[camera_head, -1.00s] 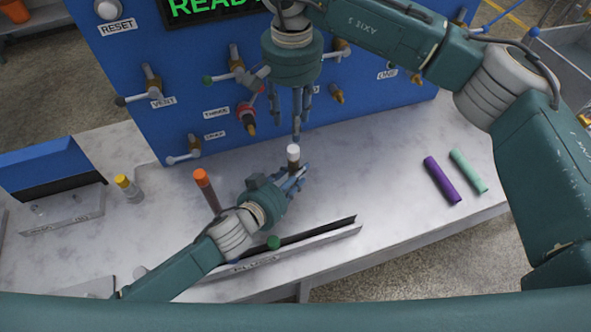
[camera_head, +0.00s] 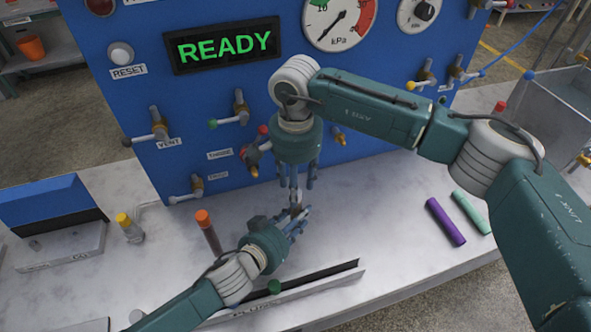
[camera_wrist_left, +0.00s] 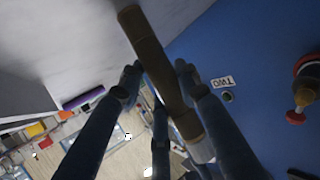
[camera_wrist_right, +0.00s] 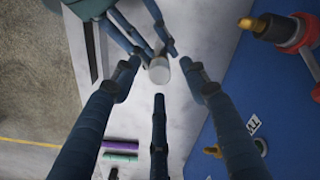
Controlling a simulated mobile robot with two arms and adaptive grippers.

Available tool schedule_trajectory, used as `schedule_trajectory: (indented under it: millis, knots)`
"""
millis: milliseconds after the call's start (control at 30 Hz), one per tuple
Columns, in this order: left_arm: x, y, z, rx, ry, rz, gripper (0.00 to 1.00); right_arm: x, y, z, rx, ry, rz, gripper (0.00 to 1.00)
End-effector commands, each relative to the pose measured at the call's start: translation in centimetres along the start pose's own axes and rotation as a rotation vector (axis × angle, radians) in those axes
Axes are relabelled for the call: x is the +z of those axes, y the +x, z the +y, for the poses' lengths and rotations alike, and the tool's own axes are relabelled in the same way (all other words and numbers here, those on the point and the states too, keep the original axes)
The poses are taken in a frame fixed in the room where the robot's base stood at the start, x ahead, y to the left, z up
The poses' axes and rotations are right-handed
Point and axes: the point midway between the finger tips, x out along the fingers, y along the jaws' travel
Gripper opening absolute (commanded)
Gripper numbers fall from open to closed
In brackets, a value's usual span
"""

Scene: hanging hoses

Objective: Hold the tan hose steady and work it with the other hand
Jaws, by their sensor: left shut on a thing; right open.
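The tan hose (camera_wrist_left: 153,55) shows in the left wrist view as a brown tube with a white end, running between my left fingers. My left gripper (camera_head: 300,224) is shut on it above the bench, and only a small brown part (camera_head: 296,209) shows in the head view. My right gripper (camera_head: 296,190) is open and points down, just above the left one. In the right wrist view the white end (camera_wrist_right: 159,70) lies between its spread fingertips. I cannot tell whether they touch it.
The blue panel (camera_head: 185,130) with valves stands behind the hands. An orange-topped hose (camera_head: 209,235) stands left of my left gripper. A narrow black-and-grey rail (camera_head: 310,282) lies in front. Purple (camera_head: 445,222) and mint (camera_head: 472,212) tubes lie at right, with clear bench between.

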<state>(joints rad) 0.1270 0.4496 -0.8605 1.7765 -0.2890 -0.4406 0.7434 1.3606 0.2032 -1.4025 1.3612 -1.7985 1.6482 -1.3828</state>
Motion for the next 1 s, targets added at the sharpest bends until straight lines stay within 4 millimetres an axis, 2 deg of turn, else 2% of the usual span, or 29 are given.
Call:
schedule_trajectory:
  millis: [200,467,500,700,733,1000]
  knots:
    - [0.0,0.0,0.0,0.0,0.0,0.0,0.06,0.0,1.6,0.0,-0.001,-0.001,0.0,0.44]
    - [0.0,0.0,0.0,-0.001,0.001,0.0,0.06,0.0,1.7,0.0,-0.001,-0.001,0.0,0.44]
    - [0.0,0.0,0.0,-0.001,0.001,0.001,0.06,0.0,1.7,0.0,-0.001,-0.001,0.0,0.42]
    - [0.0,0.0,0.0,-0.001,0.001,0.001,0.06,0.0,1.7,0.0,-0.001,-0.001,0.0,0.02]
    - [0.0,0.0,0.0,-0.001,0.001,0.001,0.06,0.0,1.7,0.0,-0.001,-0.001,0.0,0.0]
    - [0.0,0.0,0.0,0.0,0.001,0.001,0.06,0.0,1.6,-0.1,-0.001,-0.001,0.0,0.0]
